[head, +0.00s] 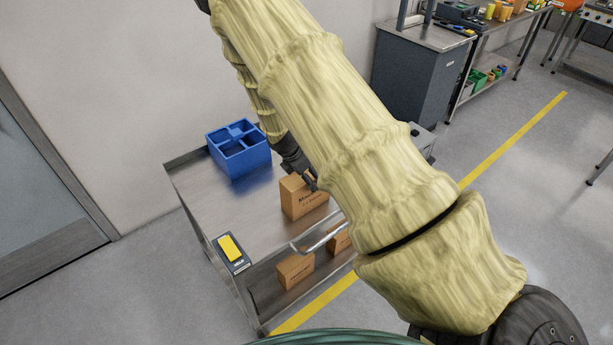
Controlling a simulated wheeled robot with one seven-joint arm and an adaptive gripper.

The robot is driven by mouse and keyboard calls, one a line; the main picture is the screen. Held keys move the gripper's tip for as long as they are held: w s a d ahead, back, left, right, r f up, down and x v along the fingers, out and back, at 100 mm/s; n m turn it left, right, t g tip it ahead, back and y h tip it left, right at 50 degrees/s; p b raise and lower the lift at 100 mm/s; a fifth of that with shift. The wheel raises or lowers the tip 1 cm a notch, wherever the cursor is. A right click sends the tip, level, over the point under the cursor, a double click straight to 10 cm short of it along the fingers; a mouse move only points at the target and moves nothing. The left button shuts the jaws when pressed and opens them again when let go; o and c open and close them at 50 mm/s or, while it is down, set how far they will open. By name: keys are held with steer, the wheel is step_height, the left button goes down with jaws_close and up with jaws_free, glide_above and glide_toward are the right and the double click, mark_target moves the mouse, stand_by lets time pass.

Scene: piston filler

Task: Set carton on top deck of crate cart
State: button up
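A brown cardboard carton (300,198) with dark print stands upright on, or just above, the top deck (232,217) of the metal crate cart; I cannot tell if it touches. My gripper (310,181) is at the carton's upper right edge, its dark fingers small and partly hidden by my cream-sleeved arm. Whether the fingers are closed on the carton is not clear. Two more brown cartons are on the lower deck, one at the front (295,270) and one behind the cart's handle (339,240).
A blue divided bin (238,149) sits at the back of the top deck. A dark device with a yellow face (232,252) lies at its front left corner. The deck's middle left is bare. A grey cabinet (415,75) and benches stand behind right.

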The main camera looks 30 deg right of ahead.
steer(key=b+v, duration=0.3)
steer(key=v, duration=0.9)
steer(key=shift+f, duration=0.1)
stand_by(1.2)
